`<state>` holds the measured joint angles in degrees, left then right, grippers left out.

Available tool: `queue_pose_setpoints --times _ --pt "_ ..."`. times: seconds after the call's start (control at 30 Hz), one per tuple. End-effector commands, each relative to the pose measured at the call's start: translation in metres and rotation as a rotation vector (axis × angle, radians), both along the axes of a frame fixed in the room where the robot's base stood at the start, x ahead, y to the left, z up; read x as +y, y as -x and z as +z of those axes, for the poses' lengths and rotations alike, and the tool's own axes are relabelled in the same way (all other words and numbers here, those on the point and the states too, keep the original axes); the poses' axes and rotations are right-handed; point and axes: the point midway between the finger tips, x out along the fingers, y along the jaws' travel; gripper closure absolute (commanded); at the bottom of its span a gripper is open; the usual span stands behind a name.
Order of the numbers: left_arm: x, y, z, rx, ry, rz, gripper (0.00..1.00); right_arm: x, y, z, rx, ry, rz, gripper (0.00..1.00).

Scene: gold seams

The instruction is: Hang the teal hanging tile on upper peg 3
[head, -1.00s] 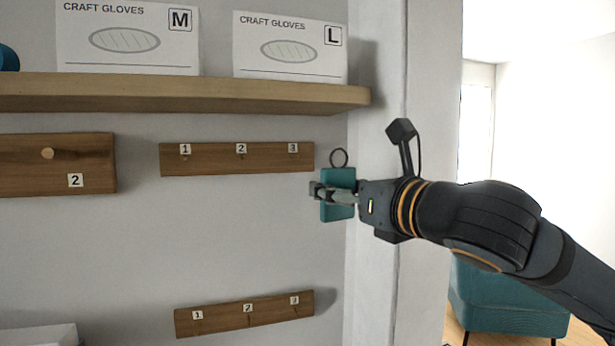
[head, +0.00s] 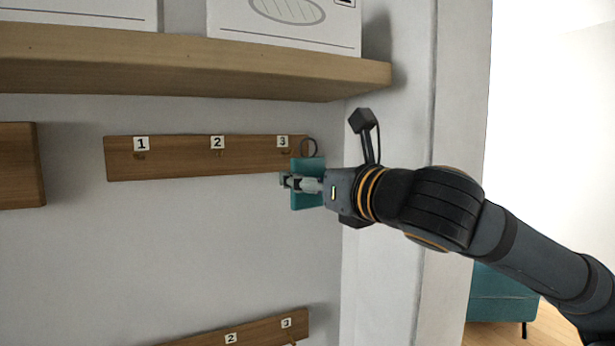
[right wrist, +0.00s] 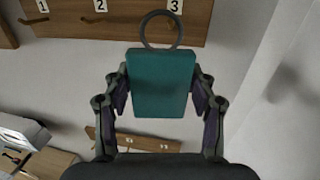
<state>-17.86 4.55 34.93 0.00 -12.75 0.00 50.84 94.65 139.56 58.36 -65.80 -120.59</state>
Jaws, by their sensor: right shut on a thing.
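The teal hanging tile (head: 307,198) has a dark ring (head: 310,147) at its top. My right gripper (head: 302,184) is shut on the tile, which hangs upright. The right wrist view shows the tile (right wrist: 161,85) between both fingers, its ring up. The upper rail (head: 185,165) carries labels 1, 2 and 3. Upper peg 3 (head: 286,152) is under its label, just left of the ring in the head view. In the right wrist view the ring overlaps the rail near label 3. I cannot tell whether ring and peg touch. My left gripper is not in view.
A wooden shelf (head: 180,62) with white boxes (head: 285,28) juts out above the upper rail. A lower rail (head: 255,332) with numbered labels is below. A wall corner (head: 385,270) stands close to the right. The wall between the rails is clear.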

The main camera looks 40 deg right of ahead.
Motion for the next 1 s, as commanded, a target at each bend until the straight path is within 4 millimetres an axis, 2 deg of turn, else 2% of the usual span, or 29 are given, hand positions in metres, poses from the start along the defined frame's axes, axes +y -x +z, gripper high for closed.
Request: queue_pose_setpoints --times 0.17,0.43,0.8,1.0 --pt "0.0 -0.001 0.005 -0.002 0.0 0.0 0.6 -0.002 -0.009 0.0 0.002 -0.001 0.0 0.79" --pt "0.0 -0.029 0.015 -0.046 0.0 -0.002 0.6 -0.005 -0.022 -0.001 0.002 -0.001 0.0 0.79" --pt "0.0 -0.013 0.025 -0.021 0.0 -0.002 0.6 -0.01 -0.04 -0.002 0.001 -0.002 0.0 0.79" --pt "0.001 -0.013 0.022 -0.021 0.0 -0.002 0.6 -0.01 -0.039 -0.004 -0.001 0.0 -0.001 0.79"
